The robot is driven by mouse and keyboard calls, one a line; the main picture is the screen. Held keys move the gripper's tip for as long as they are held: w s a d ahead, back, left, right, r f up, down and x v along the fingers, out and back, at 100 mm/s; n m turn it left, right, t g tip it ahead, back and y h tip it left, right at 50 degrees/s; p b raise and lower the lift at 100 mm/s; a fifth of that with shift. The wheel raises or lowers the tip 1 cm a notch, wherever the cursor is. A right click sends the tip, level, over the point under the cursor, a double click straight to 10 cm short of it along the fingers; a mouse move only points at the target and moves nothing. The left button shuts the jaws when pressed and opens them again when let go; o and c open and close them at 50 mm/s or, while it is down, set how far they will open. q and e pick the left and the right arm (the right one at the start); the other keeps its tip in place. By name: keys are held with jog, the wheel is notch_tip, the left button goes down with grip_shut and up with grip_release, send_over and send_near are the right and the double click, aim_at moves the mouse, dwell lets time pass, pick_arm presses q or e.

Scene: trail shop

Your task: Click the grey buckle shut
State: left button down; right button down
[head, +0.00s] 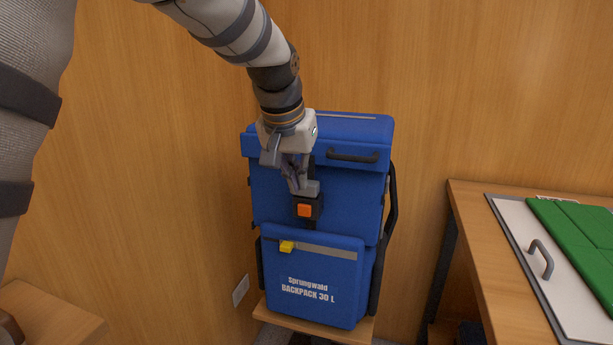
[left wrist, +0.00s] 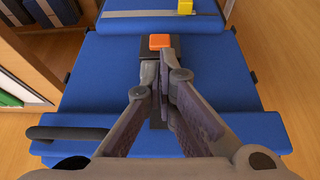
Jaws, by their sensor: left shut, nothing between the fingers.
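The buckle (head: 306,209) is on the front of a blue backpack (head: 335,210), a dark housing with an orange button. The orange button also shows in the left wrist view (left wrist: 160,41). My left gripper (head: 303,186) points down, right above the buckle, with its fingertips together and nothing between them. In the left wrist view the fingertips (left wrist: 160,68) are close to the near edge of the dark housing. The fingers hide the buckle's upper part, so I cannot tell how its two halves sit. My right gripper is not in view.
The backpack stands upright on a small wooden stand (head: 318,331) against a wood-panelled wall. It has a black lid handle (head: 353,156) and a yellow tab (head: 287,246). A wooden table (head: 482,250) with a white board and green mat stands to the right.

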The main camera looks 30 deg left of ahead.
pick_arm(q)
jog(key=v, duration=1.2)
jog(key=shift+r, duration=0.25)
notch_tip(320, 180, down, 15)
jog(key=a+g, duration=0.2)
jog(key=s+f+g+y, duration=0.1)
jog(key=s+f, duration=0.4)
jog(key=f, duration=0.7)
jog(key=s+f+g+y, duration=0.15)
jog(key=s+f, duration=0.35)
jog(key=f, duration=0.6)
jog(key=s+d+f+h, duration=0.1)
jog(key=s+d+f, duration=0.2)
jog(key=s, duration=0.5)
jog(key=s+d+f+m+g+h, duration=0.1)
jog(key=s+d+f, duration=0.2)
jog(key=s, duration=0.6)
jog(key=s+d+f+m+g+h, duration=0.1)
jog(key=s+d+f, duration=0.3)
jog(key=s+f, duration=0.2)
jog(key=shift+s+f+h, duration=0.35)
jog(key=shift+s+f, duration=0.05)
jog(key=shift+s, duration=0.75)
